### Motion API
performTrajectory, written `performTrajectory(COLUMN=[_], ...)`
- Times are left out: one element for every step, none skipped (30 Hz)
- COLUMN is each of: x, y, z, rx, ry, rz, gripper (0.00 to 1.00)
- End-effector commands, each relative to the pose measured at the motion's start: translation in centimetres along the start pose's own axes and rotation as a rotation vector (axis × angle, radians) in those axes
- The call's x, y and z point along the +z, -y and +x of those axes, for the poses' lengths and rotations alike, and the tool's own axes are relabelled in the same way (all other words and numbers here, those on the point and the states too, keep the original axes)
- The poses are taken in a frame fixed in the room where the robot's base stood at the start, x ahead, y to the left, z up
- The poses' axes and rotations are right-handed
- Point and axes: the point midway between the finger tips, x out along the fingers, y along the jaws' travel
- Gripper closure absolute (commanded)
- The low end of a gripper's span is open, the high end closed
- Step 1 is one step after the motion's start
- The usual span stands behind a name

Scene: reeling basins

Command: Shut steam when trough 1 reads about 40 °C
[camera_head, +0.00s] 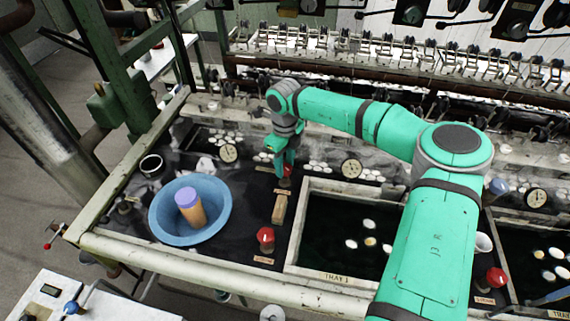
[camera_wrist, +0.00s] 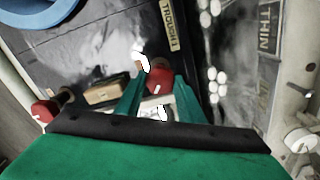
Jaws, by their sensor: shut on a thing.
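My gripper (camera_head: 282,168) reaches down at the back of the bench, left of the first trough (camera_head: 292,235). In the wrist view its fingers (camera_wrist: 157,88) are shut on a red valve knob (camera_wrist: 160,76), one on each side. A "TROUGH 1" label (camera_wrist: 169,26) lies near this knob. In the head view the fingers mostly hide the knob. A round dial gauge (camera_head: 351,169) stands behind the first trough, and another gauge (camera_head: 228,153) is further left. Their needles are too small to read. The trough holds dark water with several white cocoons.
A blue basin (camera_head: 160,225) with an orange and purple cylinder (camera_head: 190,208) stands to the left. Another red knob (camera_head: 265,235) is at the front, near a wooden block (camera_head: 279,208). A red knob (camera_head: 496,277) and a gauge (camera_head: 536,197) are at the right. Reeling machinery lines the back.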

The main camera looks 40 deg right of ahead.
Motion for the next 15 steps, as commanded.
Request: performTrajectory(x=[0.01, 0.0, -0.02, -0.03, -0.04, -0.05, -0.06, -0.06, -0.06, -0.05, -0.05, -0.04, -0.03, -0.02, -0.01], y=[0.02, 0.03, 0.04, 0.05, 0.05, 0.06, 0.06, 0.07, 0.07, 0.07, 0.07, 0.06, 0.06, 0.05, 0.05], z=[-0.13, -0.13, -0.12, -0.13, -0.12, -0.12, -0.13, -0.13, -0.13, -0.13, -0.13, -0.13, -0.13, -0.14, -0.14], rx=[0.0, 0.0, 0.0, 0.0, 0.0, 0.0, 0.0, 0.0, 0.001, 0.001, 0.001, 0.001, 0.001, 0.0, 0.0], ry=[0.001, 0.001, 0.001, 0.001, 0.001, 0.001, 0.001, 0.001, 0.001, 0.001, 0.001, 0.001, 0.001, 0.001, 0.002], rz=[0.025, 0.041, 0.06, 0.073, 0.084, 0.099, 0.107, 0.115, 0.125, 0.131, 0.135, 0.14, 0.143, 0.146, 0.148], gripper=[0.88, 0.88, 0.88, 0.88, 0.88, 0.88, 0.88, 0.88, 0.88, 0.88, 0.88, 0.88, 0.88, 0.88, 0.88])
